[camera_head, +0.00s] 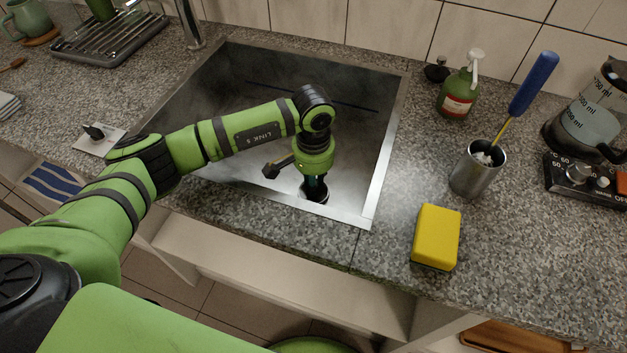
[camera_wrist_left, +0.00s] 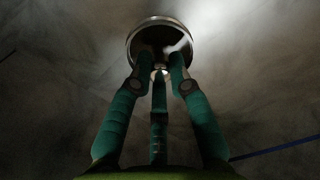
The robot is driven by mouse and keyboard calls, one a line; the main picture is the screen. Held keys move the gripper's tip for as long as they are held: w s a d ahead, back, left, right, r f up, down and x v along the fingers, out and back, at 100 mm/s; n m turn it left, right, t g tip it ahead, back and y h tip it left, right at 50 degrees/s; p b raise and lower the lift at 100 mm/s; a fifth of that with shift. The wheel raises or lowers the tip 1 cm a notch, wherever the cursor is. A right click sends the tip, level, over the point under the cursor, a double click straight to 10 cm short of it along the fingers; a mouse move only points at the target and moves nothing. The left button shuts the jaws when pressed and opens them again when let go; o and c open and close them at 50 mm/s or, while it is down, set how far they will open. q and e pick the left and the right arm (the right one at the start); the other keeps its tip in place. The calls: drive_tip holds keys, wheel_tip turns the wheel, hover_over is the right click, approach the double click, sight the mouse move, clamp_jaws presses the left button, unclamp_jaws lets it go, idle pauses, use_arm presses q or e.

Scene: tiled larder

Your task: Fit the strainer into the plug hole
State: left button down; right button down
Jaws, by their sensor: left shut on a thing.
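The steel sink (camera_head: 385,160) is set in the granite worktop. My left gripper (camera_head: 316,188) reaches down into its near right part, over the dark round plug hole (camera_head: 318,197). In the left wrist view, the teal fingers (camera_wrist_left: 160,75) close together on the small shiny knob of the strainer (camera_wrist_left: 161,71). A dark round opening with a metal rim (camera_wrist_left: 132,42) lies just beyond the fingertips. Most of the strainer is hidden or too dark to make out. I cannot tell whether it sits in the hole or above it. My right gripper is out of view.
A dish rack (camera_head: 108,42) is at the back left.

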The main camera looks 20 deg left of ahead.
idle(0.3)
use_arm(q)
drive_tip(key=c, duration=0.6)
unclamp_jaws()
drive_tip(key=shift+r+p, duration=1.8)
drive_tip(key=shift+r, duration=2.2)
